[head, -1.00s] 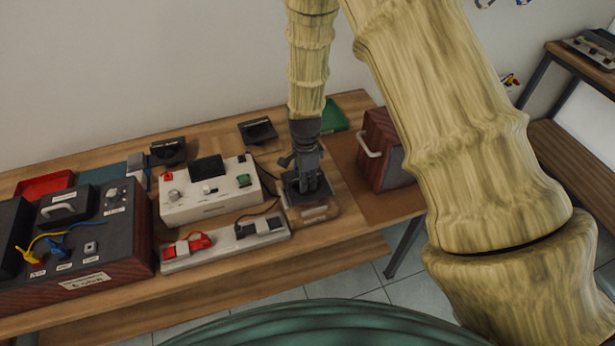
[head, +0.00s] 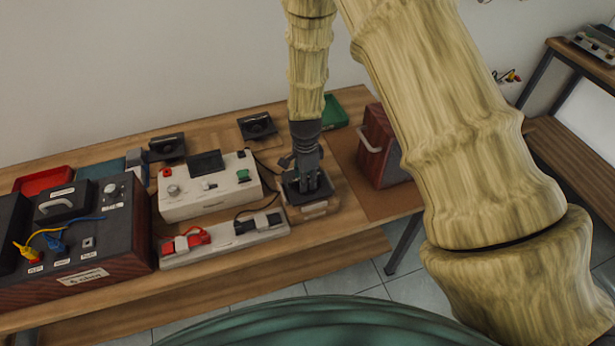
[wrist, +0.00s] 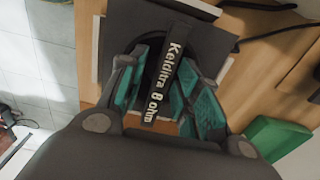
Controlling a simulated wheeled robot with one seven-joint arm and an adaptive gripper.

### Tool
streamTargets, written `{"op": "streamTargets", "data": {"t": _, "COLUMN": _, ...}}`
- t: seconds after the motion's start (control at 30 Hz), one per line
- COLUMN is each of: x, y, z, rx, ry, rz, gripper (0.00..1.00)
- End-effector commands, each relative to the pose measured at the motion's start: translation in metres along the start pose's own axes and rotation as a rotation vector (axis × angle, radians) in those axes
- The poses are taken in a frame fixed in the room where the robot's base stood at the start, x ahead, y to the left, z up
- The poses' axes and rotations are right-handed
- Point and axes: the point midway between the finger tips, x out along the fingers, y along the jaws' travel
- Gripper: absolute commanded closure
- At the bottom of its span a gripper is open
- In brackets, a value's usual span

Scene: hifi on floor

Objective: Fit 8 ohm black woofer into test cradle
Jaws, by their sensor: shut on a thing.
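The black woofer (head: 294,196) is a dark square plate with a round middle. A bar across it reads "Keiditra 8 ohm" in the wrist view (wrist: 161,85). My gripper (head: 308,184) points down and is shut on the woofer, its teal finger pads (wrist: 168,92) on either side of the labelled bar. The woofer is at the test cradle (head: 318,211), a light wooden base with pale edge pieces at the right of the bench. The plate looks roughly level over the cradle. I cannot tell whether it is fully seated, as its underside is hidden.
A white test box (head: 205,196) and a strip with red and black clips (head: 222,240) stand left of the cradle. A dark red cabinet (head: 380,145) stands close on the right. Two other black speakers (head: 257,126) (head: 167,146) and a green tray (head: 335,110) lie behind.

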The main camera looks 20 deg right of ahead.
Motion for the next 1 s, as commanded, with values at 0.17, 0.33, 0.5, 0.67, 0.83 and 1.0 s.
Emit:
{"op": "streamTargets", "data": {"t": 0.17, "x": 0.004, "y": -0.001, "z": 0.0, "rx": 0.0, "ry": 0.0, "rz": -0.001, "gripper": 1.0}}
{"op": "streamTargets", "data": {"t": 0.33, "x": 0.008, "y": -0.001, "z": 0.0, "rx": 0.001, "ry": 0.0, "rz": -0.001, "gripper": 1.0}}
{"op": "streamTargets", "data": {"t": 0.5, "x": 0.012, "y": -0.001, "z": 0.0, "rx": 0.001, "ry": 0.0, "rz": -0.001, "gripper": 1.0}}
{"op": "streamTargets", "data": {"t": 0.67, "x": 0.015, "y": -0.001, "z": 0.0, "rx": 0.001, "ry": 0.0, "rz": -0.001, "gripper": 1.0}}
{"op": "streamTargets", "data": {"t": 0.83, "x": 0.016, "y": -0.001, "z": 0.0, "rx": 0.001, "ry": 0.0, "rz": -0.001, "gripper": 1.0}}
{"op": "streamTargets", "data": {"t": 1.0, "x": 0.015, "y": -0.001, "z": 0.0, "rx": 0.001, "ry": 0.0, "rz": -0.001, "gripper": 0.64}}
